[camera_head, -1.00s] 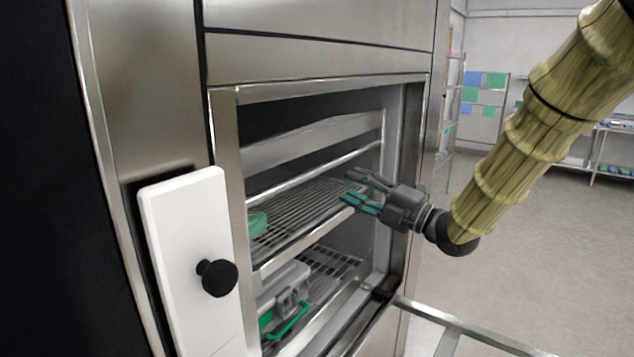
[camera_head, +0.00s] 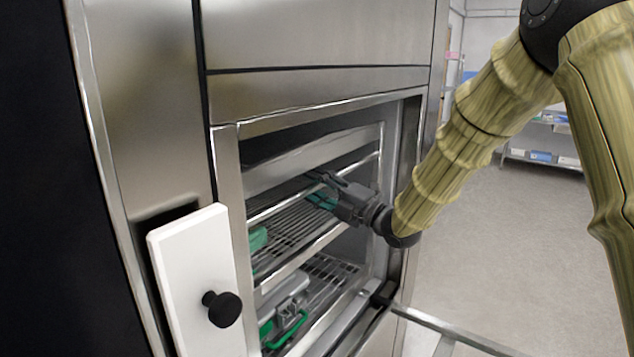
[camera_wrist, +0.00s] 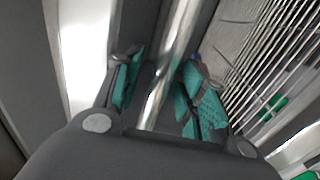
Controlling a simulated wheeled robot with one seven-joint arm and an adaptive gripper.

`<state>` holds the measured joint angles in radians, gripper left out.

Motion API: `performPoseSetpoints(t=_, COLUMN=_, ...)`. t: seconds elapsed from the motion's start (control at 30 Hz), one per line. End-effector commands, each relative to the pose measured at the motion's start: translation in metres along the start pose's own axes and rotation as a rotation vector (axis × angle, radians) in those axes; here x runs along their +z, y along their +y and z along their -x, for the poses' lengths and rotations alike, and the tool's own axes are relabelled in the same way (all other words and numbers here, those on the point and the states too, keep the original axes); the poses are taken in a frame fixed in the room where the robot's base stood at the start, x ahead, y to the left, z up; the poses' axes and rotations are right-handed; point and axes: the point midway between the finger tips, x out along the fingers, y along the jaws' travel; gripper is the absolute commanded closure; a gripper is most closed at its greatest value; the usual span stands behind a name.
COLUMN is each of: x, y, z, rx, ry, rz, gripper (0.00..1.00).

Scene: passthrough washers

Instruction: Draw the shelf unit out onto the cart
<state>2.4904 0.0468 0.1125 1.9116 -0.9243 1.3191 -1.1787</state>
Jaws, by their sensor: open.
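The shelf unit (camera_head: 292,238) stands inside the steel washer chamber, with wire shelves and a metal bar along its upper part. My gripper (camera_head: 322,190) is inside the chamber opening, above the upper wire shelf. In the wrist view, my gripper (camera_wrist: 160,95) has its green-padded fingers apart, one on each side of the round metal bar (camera_wrist: 172,60). The bar runs between the fingers; I cannot tell whether either pad touches it. The cart's rail (camera_head: 455,331) shows at the lower right, in front of the opening; most of the cart is out of frame.
A white panel with a black knob (camera_head: 195,280) stands left of the opening. A green item (camera_head: 258,240) lies on the upper shelf, and a grey box with a green handle (camera_head: 285,300) on the lower one. Open floor (camera_head: 500,250) lies to the right.

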Motion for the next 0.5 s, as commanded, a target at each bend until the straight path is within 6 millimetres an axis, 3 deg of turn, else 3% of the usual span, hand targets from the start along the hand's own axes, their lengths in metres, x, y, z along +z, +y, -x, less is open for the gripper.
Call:
performPoseSetpoints(t=0.27, x=0.0001, y=-0.0003, z=-0.0012, rx=0.0, ry=0.0, rz=0.0, gripper=0.59)
performPoseSetpoints(t=0.5, x=0.0003, y=-0.0002, z=-0.0009, rx=0.0, ry=0.0, rz=0.0, gripper=0.99)
